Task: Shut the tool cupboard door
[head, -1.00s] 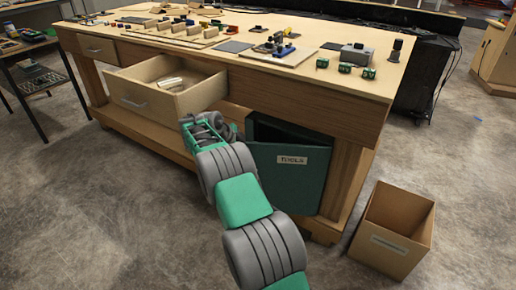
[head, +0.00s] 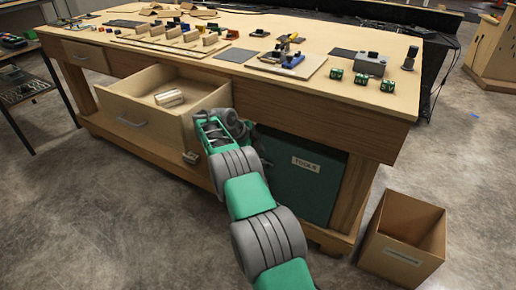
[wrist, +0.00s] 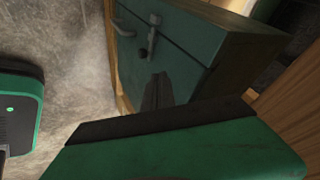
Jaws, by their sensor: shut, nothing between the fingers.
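The teal cupboard door (head: 308,187) with its TOOLS label is under the bench's right end in the head view. A dark strip shows along its top, and my arm hides its left side, so I cannot tell whether it is fully shut. In the wrist view, my gripper (wrist: 159,80) is shut and empty, its dark fingers in front of a teal panel (wrist: 185,35) with a handle and a dark knob. I cannot tell whether the fingertips touch it. In the head view, the gripper's fingertips are hidden behind my arm, left of the door.
An open wooden drawer (head: 150,122) juts out beside my arm, with a light object in it. An open cardboard box (head: 402,240) stands on the floor to the right. Small parts lie on the bench top (head: 330,95). The front floor is clear.

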